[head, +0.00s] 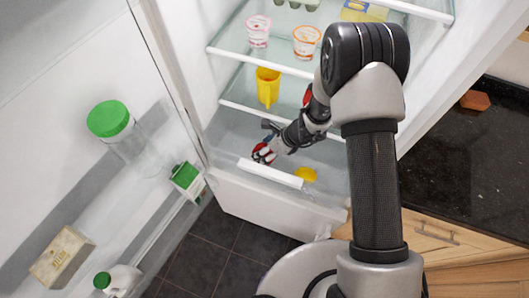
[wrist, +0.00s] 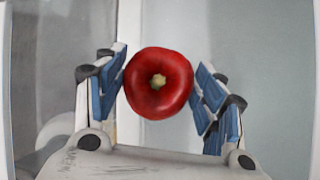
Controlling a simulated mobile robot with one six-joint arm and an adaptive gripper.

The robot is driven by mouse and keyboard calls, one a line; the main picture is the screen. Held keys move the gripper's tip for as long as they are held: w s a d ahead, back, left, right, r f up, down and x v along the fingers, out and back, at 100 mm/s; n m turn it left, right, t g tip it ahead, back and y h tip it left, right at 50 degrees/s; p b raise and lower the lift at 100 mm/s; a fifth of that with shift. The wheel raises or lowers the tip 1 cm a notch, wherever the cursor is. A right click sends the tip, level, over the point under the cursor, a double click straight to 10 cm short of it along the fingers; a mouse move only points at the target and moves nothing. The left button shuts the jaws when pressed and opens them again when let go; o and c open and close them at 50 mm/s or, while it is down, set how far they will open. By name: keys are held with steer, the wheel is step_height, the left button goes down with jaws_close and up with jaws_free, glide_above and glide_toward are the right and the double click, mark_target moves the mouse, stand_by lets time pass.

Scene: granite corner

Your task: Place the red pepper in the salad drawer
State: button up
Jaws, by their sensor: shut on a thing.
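The red pepper (wrist: 159,84) sits between the blue-padded fingers of my gripper (wrist: 161,92), its green-brown stem facing the wrist camera. My gripper is shut on it. In the head view the pepper (head: 263,154) shows as a small red patch, partly hidden by my gripper (head: 266,151). It is low in the fridge, over or inside the salad drawer (head: 270,174), behind the drawer's white front strip. I cannot tell whether it touches the drawer floor.
A yellow item (head: 305,174) lies in the drawer to the right. A yellow jug (head: 268,87) stands on a shelf above, with two yogurt cups (head: 306,41) higher up. The open fridge door at left holds a green-lidded jar (head: 112,122) and a carton (head: 187,180).

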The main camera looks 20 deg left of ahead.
steer(key=shift+f, duration=0.8)
steer(key=shift+f, duration=0.1)
steer(key=o, duration=0.8)
